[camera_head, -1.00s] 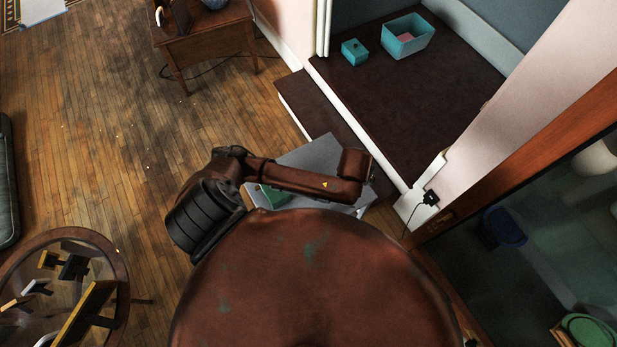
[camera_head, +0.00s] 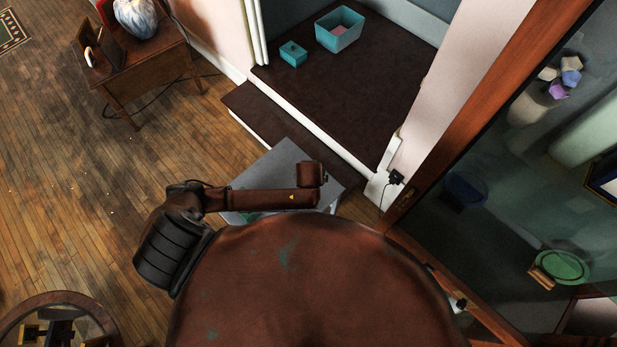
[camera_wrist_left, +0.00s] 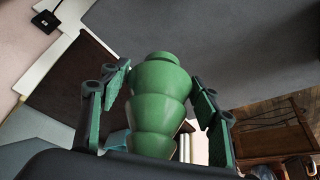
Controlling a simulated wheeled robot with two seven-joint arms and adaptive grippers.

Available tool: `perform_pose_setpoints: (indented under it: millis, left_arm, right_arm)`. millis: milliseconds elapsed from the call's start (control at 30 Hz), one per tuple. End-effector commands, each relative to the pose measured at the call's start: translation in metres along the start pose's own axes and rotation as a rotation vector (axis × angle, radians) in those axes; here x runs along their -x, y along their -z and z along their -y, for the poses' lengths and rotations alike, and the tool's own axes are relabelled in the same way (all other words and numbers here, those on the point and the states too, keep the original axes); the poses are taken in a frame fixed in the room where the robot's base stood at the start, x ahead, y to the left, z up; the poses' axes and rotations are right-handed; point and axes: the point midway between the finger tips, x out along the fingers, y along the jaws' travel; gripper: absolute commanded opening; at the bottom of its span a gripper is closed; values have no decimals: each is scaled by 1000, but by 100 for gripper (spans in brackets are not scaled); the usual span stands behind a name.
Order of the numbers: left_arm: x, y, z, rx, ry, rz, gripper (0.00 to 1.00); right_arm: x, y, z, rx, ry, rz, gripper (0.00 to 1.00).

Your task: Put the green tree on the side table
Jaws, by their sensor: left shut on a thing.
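The green tree (camera_wrist_left: 158,95), a smooth stack of tapered rounded tiers, fills the middle of the left wrist view. My left gripper (camera_wrist_left: 160,88) is shut on it, with a finger on each side. In the head view my left arm covers most of the gripper, and only a small green patch shows below the forearm. A wooden table (camera_head: 160,72) with slim legs stands at the upper left, with things on top. A round-rimmed table (camera_head: 75,298) is cut off at the lower left. I cannot tell which is the side table. My right gripper is not in view.
A raised dark platform (camera_head: 340,105) with a teal open box (camera_head: 340,38) and a smaller teal box (camera_head: 293,54) lies ahead. A wood-framed glass cabinet (camera_head: 470,110) stands close on the right. Bare wooden floor (camera_head: 60,160) is open on the left.

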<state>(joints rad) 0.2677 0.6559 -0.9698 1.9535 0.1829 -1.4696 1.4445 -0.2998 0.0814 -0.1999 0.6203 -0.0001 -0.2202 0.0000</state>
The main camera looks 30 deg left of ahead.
Motion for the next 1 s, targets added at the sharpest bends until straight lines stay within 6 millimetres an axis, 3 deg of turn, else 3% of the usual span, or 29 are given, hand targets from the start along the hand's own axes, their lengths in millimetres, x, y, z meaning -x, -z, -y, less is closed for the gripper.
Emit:
perform_pose_setpoints:
  millis: [100, 367, 533, 967, 1000]
  left_arm:
    - [-23, 9, 5, 1, 4, -5, 22]
    - [-45, 15, 9, 1, 2, -4, 22]
    - [-67, 6, 9, 0, 2, -2, 22]
    - [-75, 2, 9, 1, 0, -3, 22]
    - [-76, 2, 9, 0, 0, -2, 57]
  right_arm:
    - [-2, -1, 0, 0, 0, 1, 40]
    - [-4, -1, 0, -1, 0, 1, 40]
    - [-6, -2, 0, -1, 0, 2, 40]
    - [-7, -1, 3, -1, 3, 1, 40]
    - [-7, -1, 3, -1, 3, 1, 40]
